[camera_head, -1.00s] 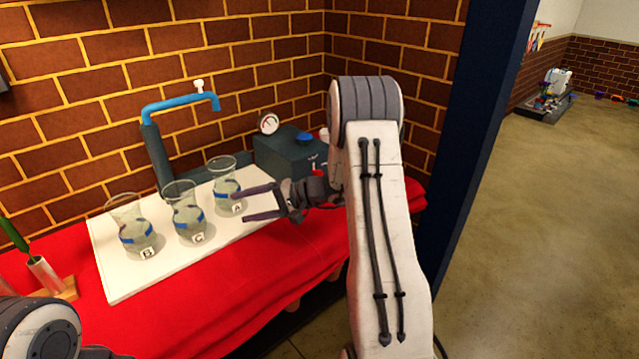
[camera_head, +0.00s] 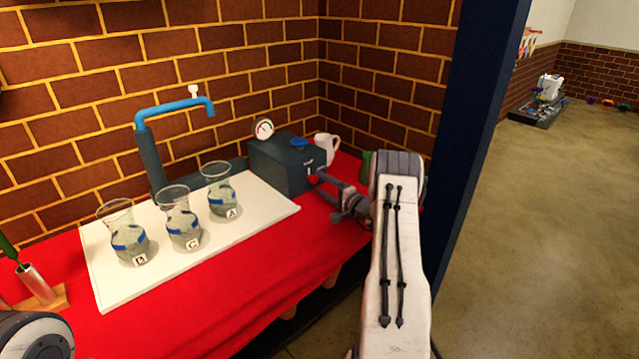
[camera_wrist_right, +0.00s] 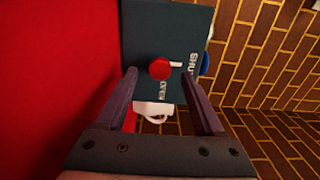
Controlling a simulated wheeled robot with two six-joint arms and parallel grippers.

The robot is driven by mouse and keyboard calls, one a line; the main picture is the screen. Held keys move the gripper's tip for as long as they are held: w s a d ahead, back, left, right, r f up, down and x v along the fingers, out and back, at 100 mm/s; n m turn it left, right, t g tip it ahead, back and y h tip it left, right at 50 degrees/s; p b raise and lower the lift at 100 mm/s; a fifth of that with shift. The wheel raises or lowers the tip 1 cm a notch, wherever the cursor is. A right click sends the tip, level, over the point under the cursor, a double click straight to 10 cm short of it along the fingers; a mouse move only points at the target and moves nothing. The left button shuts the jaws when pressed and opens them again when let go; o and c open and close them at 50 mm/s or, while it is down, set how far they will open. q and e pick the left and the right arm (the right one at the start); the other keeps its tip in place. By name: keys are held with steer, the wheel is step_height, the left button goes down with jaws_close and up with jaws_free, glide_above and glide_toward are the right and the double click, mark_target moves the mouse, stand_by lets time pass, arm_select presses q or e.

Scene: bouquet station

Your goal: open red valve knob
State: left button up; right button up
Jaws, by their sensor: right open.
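The red valve knob (camera_wrist_right: 160,69) shows in the right wrist view on the face of a dark teal box (camera_wrist_right: 142,30). A white pointer on the knob points toward the word SHUT; the word OPEN is printed nearby. In the head view the box (camera_head: 284,170) stands at the back of the red table, and the knob is mostly hidden. My right gripper (camera_head: 322,194) is open in front of the box face. In the wrist view its fingers (camera_wrist_right: 160,88) are apart, with the knob between and beyond them; contact cannot be told. My left gripper is not in view.
Three labelled glass vases, B (camera_head: 130,243), C (camera_head: 182,230) and A (camera_head: 221,200), stand on a white board (camera_head: 115,290). A blue-topped faucet (camera_head: 172,112) rises behind them. A gauge (camera_head: 263,129) and white pitcher (camera_head: 328,146) are near the box.

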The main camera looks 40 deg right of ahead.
steer(key=shift+w+a, duration=0.1)
steer(key=shift+w, duration=0.85)
jaws_close()
steer(key=shift+f, duration=0.1)
steer(key=m+b, duration=0.2)
steer(key=m, duration=0.1)
steer(key=shift+f+m+b, duration=0.1)
steer(key=shift+m+b, duration=0.2)
steer(key=shift+b, duration=0.1)
steer(key=m+b, duration=0.2)
steer(key=m, duration=0.2)
steer(key=shift+m, duration=0.3)
steer(key=m+b, duration=0.1)
steer(key=m, duration=0.3)
steer(key=shift+m, duration=0.3)
steer(key=m, duration=0.5)
steer(key=shift+m, duration=0.3)
